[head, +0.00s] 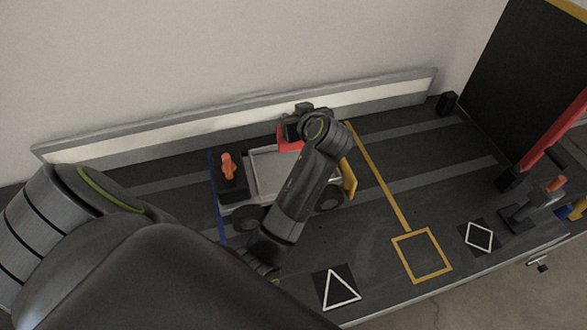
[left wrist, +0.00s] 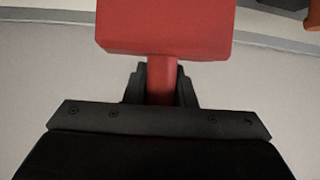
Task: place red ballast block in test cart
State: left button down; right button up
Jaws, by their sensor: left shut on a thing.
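The red ballast block (head: 287,140) shows partly in the head view, over the far side of the test cart (head: 270,172). The cart has a grey tray, dark wheels, an orange knob at its left end and a yellow part at its right end. My left gripper (head: 298,122) is above the cart's far edge, with my arm hiding part of the cart. In the left wrist view the gripper (left wrist: 161,88) is shut on the red stem of the block (left wrist: 166,28). I cannot tell whether the block touches the cart. My right gripper is not in view.
A low grey-and-white barrier (head: 240,122) runs behind the cart. A yellow square outline (head: 422,232) and a white triangle (head: 341,288) mark the dark surface. A red bar (head: 556,130) and an orange-handled device (head: 530,208) stand at right. The floor between is clear.

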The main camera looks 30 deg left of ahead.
pick_arm(q)
jog(key=shift+n+g+y, duration=0.4)
jog(key=shift+n, duration=0.2)
jog(key=shift+w+a+f+b, duration=0.1)
jog(key=shift+a+f+b, duration=0.1)
jog(key=shift+f, duration=1.6)
jog(key=shift+s+a+f+b, duration=0.1)
jog(key=shift+a+f, duration=0.15)
jog(key=shift+f, duration=1.5)
jog(key=shift+w+a+f+b, duration=0.1)
jog(key=shift+a+f, duration=0.1)
jog(key=shift+f, duration=1.6)
jog(key=c, duration=1.5)
grip_release()
jog(key=shift+f, duration=0.25)
jog(key=o, duration=0.3)
jog(key=shift+r, duration=0.15)
